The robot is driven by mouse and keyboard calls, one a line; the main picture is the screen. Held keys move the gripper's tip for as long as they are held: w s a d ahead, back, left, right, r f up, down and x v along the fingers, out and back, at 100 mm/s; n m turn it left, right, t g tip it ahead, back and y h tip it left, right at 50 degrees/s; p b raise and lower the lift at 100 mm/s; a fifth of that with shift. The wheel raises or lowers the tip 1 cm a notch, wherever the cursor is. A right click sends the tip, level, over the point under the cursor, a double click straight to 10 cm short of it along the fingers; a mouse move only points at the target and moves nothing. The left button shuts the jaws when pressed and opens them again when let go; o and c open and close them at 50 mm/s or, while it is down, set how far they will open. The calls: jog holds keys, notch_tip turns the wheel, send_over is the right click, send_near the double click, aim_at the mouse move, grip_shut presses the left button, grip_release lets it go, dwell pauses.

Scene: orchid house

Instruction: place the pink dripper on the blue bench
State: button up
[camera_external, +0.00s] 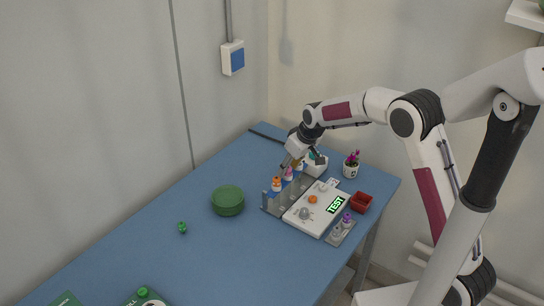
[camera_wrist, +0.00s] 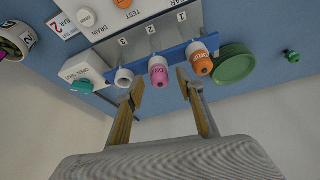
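The pink dripper (camera_external: 289,174) stands in a grey slotted rack (camera_external: 271,208) on the blue bench (camera_external: 150,250). In the wrist view the pink dripper (camera_wrist: 158,72) is the middle one, between a white dripper (camera_wrist: 124,78) and an orange dripper (camera_wrist: 201,62). My gripper (camera_external: 291,161) is right above the rack, tilted down. In the wrist view my gripper (camera_wrist: 160,82) is open, with one fingertip to each side of the pink dripper. A gap shows on both sides, and I cannot tell whether the tips reach its cap.
A white test panel (camera_external: 311,212) lies along the rack. A green round dish (camera_external: 228,200) and a small green piece (camera_external: 182,228) are left of it. A red tray (camera_external: 361,203) and potted orchid (camera_external: 351,166) are to the right. The bench's left middle is clear.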

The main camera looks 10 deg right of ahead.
jog(key=c, duration=0.8)
jog(key=shift+c, duration=0.2)
jog(key=shift+r, duration=0.15)
notch_tip(320, 180, up, 10)
jog(key=shift+f, duration=0.2)
